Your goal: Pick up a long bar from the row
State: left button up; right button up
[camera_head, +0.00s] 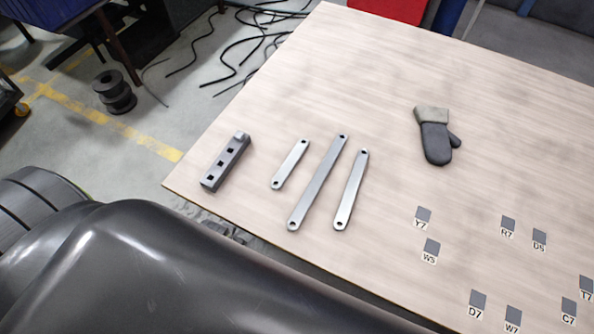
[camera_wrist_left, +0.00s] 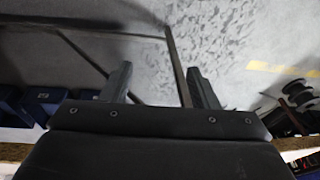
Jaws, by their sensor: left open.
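Three flat galvanized bars with a hole near each end lie side by side on the wooden table (camera_head: 262,116), near its front left edge. The left one is a short bar (camera_head: 290,164). The middle one is the longest bar (camera_head: 318,183), and the right one is a mid-length bar (camera_head: 351,190). None is covered. My left gripper (camera_wrist_left: 160,80) is open in the left wrist view, its two dark fingers apart over a view of grey floor. No bar shows between them. Its fingers and my right gripper do not show in the head view.
A grey block with square holes (camera_head: 226,162) lies left of the bars. A dark glove with a pale cuff (camera_head: 435,138) lies right of them. Several labelled dark squares, such as Y7 (camera_head: 423,215), mark the table's right front. Black cables (camera_head: 240,70) and spools (camera_head: 114,92) are on the floor.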

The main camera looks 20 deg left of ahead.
pick_arm(q)
jog(key=w+a+r+p+v, duration=0.1)
jog(key=w+v, duration=0.1)
jog(key=v, duration=0.8)
notch_tip(320, 180, up, 16)
jog(key=m+g+h+p, duration=0.1)
jog(key=g+p, duration=0.1)
send_over(321, 175)
jog(key=f, duration=0.4)
jog(key=f+b, duration=0.1)
jog(key=f, duration=0.7)
jog(key=shift+w+b, duration=0.25)
jog(key=shift+b, duration=0.1)
jog(key=shift+s+f, duration=0.15)
jog(key=shift+f, duration=1.2)
jog(key=shift+s+f, duration=0.15)
jog(key=shift+f, duration=1.15)
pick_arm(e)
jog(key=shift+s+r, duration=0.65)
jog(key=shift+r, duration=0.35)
